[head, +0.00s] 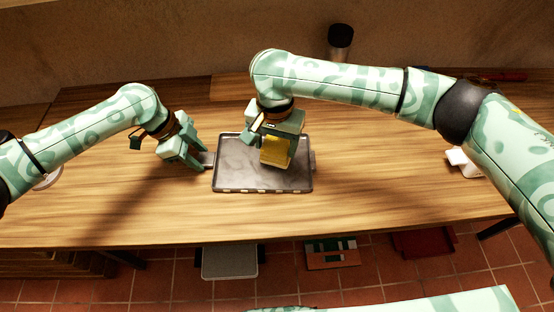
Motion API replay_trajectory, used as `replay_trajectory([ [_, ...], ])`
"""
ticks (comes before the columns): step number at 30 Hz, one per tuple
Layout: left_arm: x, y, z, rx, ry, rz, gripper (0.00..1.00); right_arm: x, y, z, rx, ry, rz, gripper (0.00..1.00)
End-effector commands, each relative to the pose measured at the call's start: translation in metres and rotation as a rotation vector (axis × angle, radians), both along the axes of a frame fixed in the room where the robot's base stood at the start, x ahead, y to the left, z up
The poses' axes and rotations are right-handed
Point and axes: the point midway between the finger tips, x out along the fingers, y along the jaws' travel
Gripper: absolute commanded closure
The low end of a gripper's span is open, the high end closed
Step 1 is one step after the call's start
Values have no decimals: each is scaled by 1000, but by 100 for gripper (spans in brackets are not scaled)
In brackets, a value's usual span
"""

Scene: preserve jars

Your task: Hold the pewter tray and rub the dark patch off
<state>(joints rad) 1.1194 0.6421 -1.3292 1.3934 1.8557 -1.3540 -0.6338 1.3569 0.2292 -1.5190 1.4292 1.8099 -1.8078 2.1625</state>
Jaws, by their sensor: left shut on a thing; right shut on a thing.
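The pewter tray (235,178) lies flat on the wooden table, a dark grey rectangle with a lighter rim and a small handle at each short side. My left gripper (205,161) is shut on the tray's left handle. My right gripper (277,138) is shut on a yellow block, likely a sponge (275,153), held over the upper right part of the tray. The block appears to touch the tray, though its underside is hidden. The tray surface looks mottled. I cannot clearly make out the dark patch; the block and gripper hide part of the surface.
A dark cylindrical jar (340,38) stands at the back by the wall. A white object (463,163) sits at the right of the table (390,190). Below the front edge are a grey bin (230,262), a green and orange item (332,254) and a red tray (424,242).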

Motion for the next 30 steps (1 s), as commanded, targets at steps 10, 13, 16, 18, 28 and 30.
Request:
replay_trajectory([
  [10, 0, 0, 1, -2, -1, 0, 97, 0, 0, 12, -1, -1, 0, 61],
  [13, 0, 0, 1, -2, -1, 0, 97, 0, 0, 12, 0, -1, 0, 61],
  [16, 0, 0, 1, -2, -1, 0, 41, 0, 0, 12, 0, 0, 0, 61],
  [18, 0, 0, 1, -1, -1, 0, 35, 0, 0, 12, 0, 0, 0, 61],
  [28, 1, 3, 8, -2, -2, 1, 35, 0, 0, 12, 0, 0, 0, 61],
  [30, 2, 7, 18, -1, -2, 2, 35, 0, 0, 12, 0, 0, 0, 61],
])
